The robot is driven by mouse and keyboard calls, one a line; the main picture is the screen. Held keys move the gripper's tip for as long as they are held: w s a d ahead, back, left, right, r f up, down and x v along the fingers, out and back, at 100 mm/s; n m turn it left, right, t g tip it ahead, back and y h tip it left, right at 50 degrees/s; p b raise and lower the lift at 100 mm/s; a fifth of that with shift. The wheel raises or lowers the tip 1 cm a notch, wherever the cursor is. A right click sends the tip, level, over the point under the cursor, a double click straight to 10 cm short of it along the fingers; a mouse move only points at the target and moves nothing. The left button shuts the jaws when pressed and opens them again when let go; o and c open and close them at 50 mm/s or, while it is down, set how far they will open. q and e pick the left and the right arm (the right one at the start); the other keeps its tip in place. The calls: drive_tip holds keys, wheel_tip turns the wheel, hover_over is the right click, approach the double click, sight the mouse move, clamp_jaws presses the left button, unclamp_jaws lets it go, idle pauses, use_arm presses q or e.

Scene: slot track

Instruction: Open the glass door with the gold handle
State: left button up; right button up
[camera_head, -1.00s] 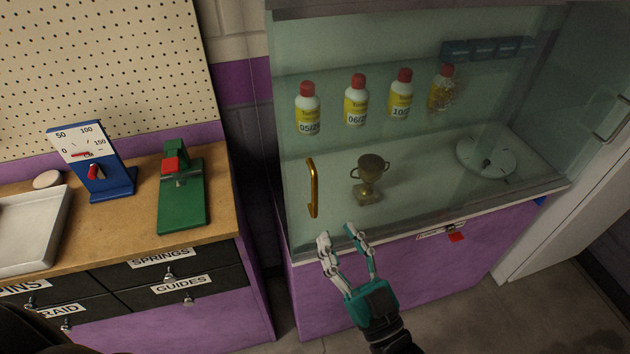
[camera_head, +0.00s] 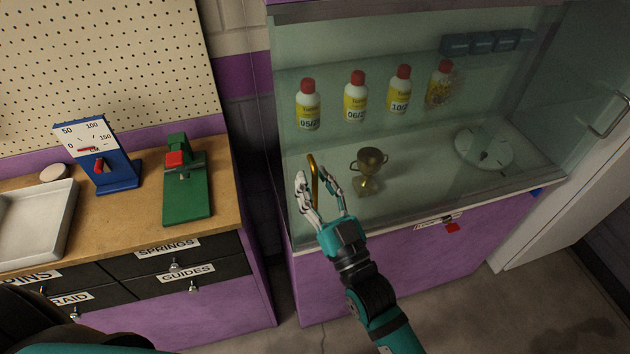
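The glass door (camera_head: 335,150) of the display cabinet looks closed. Its gold handle (camera_head: 313,178) is an upright bar near the door's left side. My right gripper (camera_head: 314,180) is open, with one finger to the left of the handle and one to the right. The handle's lower part is partly hidden by the fingers, and I cannot tell whether they touch it. My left gripper is not in view.
Behind the glass are several bottles (camera_head: 355,100), a trophy cup (camera_head: 368,168) and a round white disc (camera_head: 483,150). A second glass panel with a silver handle (camera_head: 612,118) stands at the right. A workbench (camera_head: 150,215) with a green device (camera_head: 187,185) is at the left.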

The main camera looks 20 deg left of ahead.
sight(466, 133)
clamp_jaws()
drive_tip(key=w+d+b, duration=0.1)
drive_tip(key=w+d, duration=0.1)
drive_tip(key=d, duration=0.2)
drive_tip(key=w+d+b, duration=0.1)
drive_tip(key=w+d, duration=0.2)
drive_tip(key=d, duration=0.1)
drive_tip(key=w+d, duration=0.3)
drive_tip(key=d, duration=0.1)
drive_tip(key=shift+w+d+f+b, duration=0.15)
drive_tip(key=shift+w+d+b, duration=0.05)
drive_tip(key=shift+b, duration=0.2)
drive_tip(key=w+d+b, duration=0.2)
drive_tip(key=w+d, duration=0.1)
drive_tip(key=d, duration=0.2)
drive_tip(key=w+d+b, duration=0.2)
drive_tip(key=w+d, duration=0.2)
drive_tip(key=d, duration=0.1)
drive_tip(key=w+d+b, duration=0.2)
drive_tip(key=w+d, duration=0.2)
drive_tip(key=d, duration=0.2)
drive_tip(key=shift+r+b, duration=0.2)
drive_tip(key=shift+b, duration=0.1)
drive_tip(key=shift+s, duration=0.1)
drive_tip(key=shift+o, duration=1.1)
unclamp_jaws()
